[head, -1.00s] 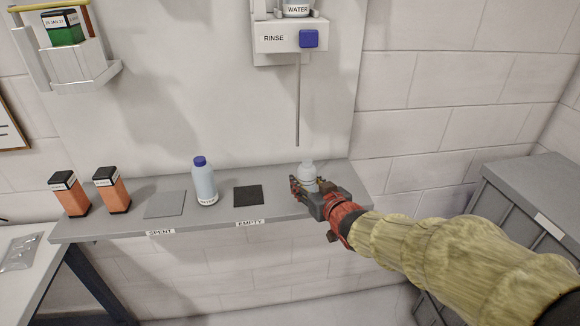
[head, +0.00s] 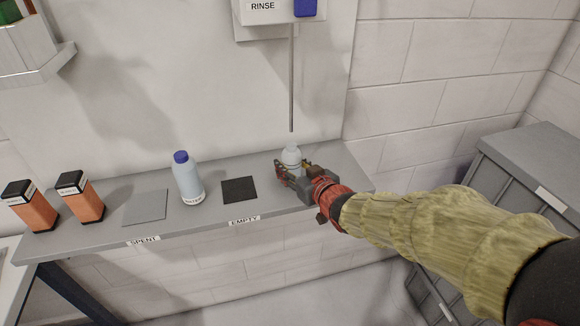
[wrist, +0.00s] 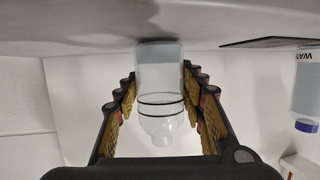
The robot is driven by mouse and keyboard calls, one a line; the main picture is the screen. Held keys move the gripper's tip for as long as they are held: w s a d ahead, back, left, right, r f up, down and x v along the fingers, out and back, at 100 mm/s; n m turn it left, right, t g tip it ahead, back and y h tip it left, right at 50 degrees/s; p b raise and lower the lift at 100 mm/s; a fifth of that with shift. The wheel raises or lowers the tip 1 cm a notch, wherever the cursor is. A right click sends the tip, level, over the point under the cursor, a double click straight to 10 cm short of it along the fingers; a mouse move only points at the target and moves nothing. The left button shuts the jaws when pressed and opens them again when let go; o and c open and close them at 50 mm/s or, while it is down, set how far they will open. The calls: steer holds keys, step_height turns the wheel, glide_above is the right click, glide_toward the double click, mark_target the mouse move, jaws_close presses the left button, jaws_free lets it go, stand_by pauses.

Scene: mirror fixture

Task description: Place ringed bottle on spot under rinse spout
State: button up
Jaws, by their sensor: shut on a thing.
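The ringed bottle (head: 291,156) is clear and pale, upright on or just above the grey shelf, below the thin rinse spout (head: 292,85). In the upside-down wrist view, the bottle (wrist: 160,75) shows two dark rings near its neck, and its base is at the shelf surface; I cannot tell whether it touches. My gripper (head: 293,172) is shut on the bottle from the front right, with a finger on each side in the wrist view. The spot under the spout is hidden by the bottle and gripper.
The shelf (head: 215,211) also holds a white water bottle with a blue cap (head: 187,180), a dark EMPTY pad (head: 239,190), a grey SPENT pad (head: 146,208) and two orange boxes (head: 82,198). The rinse unit (head: 265,12) hangs above. A grey cabinet (head: 535,165) stands right.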

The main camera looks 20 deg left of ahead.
steer(key=o, duration=0.7)
steer(key=shift+f, duration=0.2)
steer(key=o, duration=0.4)
steer(key=shift+o, duration=0.5)
steer(key=shift+r, duration=0.1)
steer(key=shift+r, duration=0.15)
steer(key=shift+s+d+r, duration=0.1)
steer(key=shift+s+d, duration=0.05)
steer(key=shift+s, duration=0.05)
steer(key=p+v, duration=0.3)
steer(key=v, duration=0.8)
steer(key=shift+s, duration=0.25)
